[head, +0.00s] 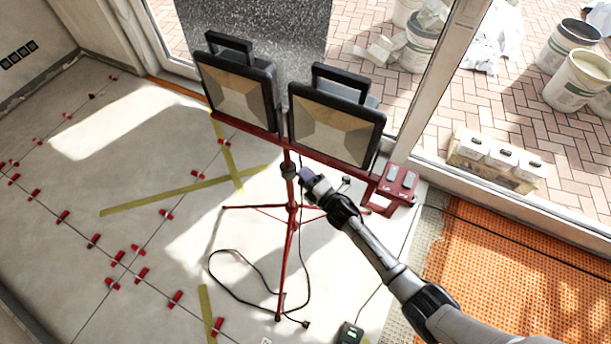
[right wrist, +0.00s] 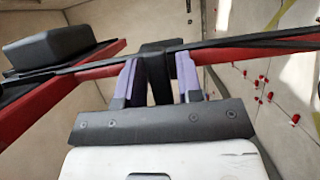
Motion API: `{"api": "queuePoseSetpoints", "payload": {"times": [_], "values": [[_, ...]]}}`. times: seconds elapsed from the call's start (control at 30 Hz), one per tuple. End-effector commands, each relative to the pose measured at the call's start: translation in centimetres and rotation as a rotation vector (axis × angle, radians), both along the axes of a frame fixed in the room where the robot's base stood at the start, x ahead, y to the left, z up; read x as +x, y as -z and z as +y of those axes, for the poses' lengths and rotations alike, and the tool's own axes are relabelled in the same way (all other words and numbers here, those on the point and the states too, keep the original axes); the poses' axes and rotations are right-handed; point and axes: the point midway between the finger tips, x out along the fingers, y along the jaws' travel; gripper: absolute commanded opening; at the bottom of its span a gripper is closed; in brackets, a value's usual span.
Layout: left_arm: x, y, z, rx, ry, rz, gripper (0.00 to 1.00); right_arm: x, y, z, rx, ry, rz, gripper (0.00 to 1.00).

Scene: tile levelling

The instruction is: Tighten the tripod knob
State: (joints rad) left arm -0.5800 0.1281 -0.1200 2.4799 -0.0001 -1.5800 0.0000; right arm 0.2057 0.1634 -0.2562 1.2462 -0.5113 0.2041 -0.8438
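The red tripod (head: 292,215) stands on the floor with two work lights on its crossbar. A black collar or knob (head: 288,170) sits on its post below the crossbar. My right gripper (head: 306,176) reaches in from the right, its fingertips close beside this part. In the right wrist view, its purple-sided fingers (right wrist: 158,66) stand apart on either side of a dark upright part below the red crossbar. Whether they touch or grip it is unclear, and the knob's outline is hard to make out. My left gripper is not in view.
The left work light (head: 237,95) and right work light (head: 336,125) hang above my right gripper. A black cable (head: 232,287) lies by the tripod feet. Red levelling clips (head: 137,275) dot the tiles at left.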

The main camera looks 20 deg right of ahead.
Motion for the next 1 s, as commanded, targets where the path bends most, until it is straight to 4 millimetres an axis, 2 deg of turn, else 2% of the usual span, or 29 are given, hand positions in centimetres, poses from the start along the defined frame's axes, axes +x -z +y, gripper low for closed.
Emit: {"api": "queuePoseSetpoints", "payload": {"times": [0.03, 0.1, 0.33, 0.47, 0.57, 1.0], "values": [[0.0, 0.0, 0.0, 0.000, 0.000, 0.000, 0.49, 0.0, 0.0, 0.0, -0.001, 0.000, 0.000, 0.38], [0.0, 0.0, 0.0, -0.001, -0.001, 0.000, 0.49, 0.0, 0.0, 0.0, -0.001, 0.000, 0.000, 0.45], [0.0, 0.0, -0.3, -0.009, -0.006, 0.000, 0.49, -0.1, 0.0, 0.0, -0.002, 0.000, -0.001, 0.45], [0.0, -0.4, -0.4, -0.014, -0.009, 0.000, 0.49, -0.7, -0.1, -0.3, -0.003, 0.000, 0.001, 0.45], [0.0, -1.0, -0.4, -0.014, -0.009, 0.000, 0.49, -2.1, -0.2, -0.7, -0.003, 0.000, 0.002, 0.45], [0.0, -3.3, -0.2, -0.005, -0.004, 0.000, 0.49, -10.0, -0.2, -3.3, -0.003, 0.000, 0.001, 0.45]]}}
